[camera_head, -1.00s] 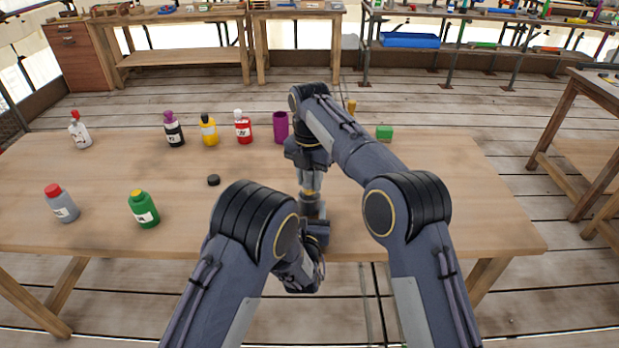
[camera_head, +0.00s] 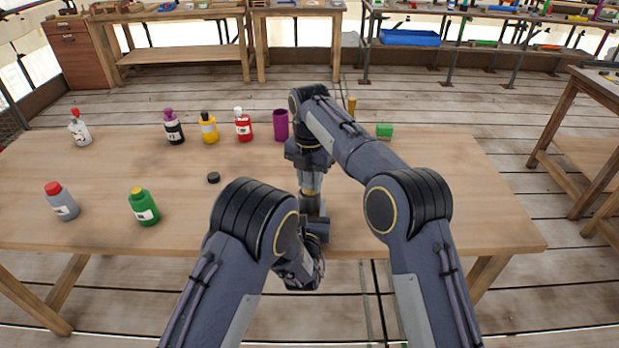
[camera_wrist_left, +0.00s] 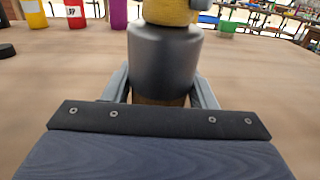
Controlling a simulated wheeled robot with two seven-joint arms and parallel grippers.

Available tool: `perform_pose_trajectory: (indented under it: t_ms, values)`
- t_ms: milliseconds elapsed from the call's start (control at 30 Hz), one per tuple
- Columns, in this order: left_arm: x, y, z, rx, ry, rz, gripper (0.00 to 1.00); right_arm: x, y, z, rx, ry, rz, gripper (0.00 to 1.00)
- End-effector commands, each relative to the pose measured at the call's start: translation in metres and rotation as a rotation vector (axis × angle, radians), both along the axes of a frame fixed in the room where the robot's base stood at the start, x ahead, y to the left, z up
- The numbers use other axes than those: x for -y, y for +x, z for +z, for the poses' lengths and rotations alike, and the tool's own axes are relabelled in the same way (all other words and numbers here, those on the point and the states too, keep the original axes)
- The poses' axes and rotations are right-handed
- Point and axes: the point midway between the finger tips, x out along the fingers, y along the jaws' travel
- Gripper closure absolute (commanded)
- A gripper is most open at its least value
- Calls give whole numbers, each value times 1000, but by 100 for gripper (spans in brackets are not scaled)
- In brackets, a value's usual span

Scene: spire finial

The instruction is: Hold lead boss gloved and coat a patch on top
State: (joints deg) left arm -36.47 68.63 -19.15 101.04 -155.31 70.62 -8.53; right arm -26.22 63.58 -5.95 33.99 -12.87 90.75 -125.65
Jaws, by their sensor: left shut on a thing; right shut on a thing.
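The lead boss, a dull grey cylinder with a sloping shoulder, stands upright between the fingers of my left gripper (camera_wrist_left: 162,98) in the left wrist view (camera_wrist_left: 163,60). A brownish band shows under it, between the fingers. My right gripper (camera_head: 311,184) points straight down above the boss and is shut on a yellow piece (camera_wrist_left: 170,12). That piece sits at the top of the boss and appears to touch it. In the head view the boss (camera_head: 312,206) is small and partly hidden by my arms. I cannot make out a coated patch or a glove.
A black disc (camera_head: 213,178) lies on the wooden table (camera_head: 110,190) left of my arms. Green (camera_head: 144,207) and grey (camera_head: 62,201) bottles stand at front left. The table's right side is clear.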

Motion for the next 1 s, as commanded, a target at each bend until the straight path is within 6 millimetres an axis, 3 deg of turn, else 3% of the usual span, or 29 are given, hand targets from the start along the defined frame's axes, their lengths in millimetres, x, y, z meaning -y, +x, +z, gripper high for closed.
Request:
perform_pose_trajectory:
  t_ms: [533,1000]
  values:
    - [0,0,0,1,0,0,74,0,11,-1,1,1,0,92]
    - [0,0,0,1,0,0,74,0,-10,-2,0,0,0,92]
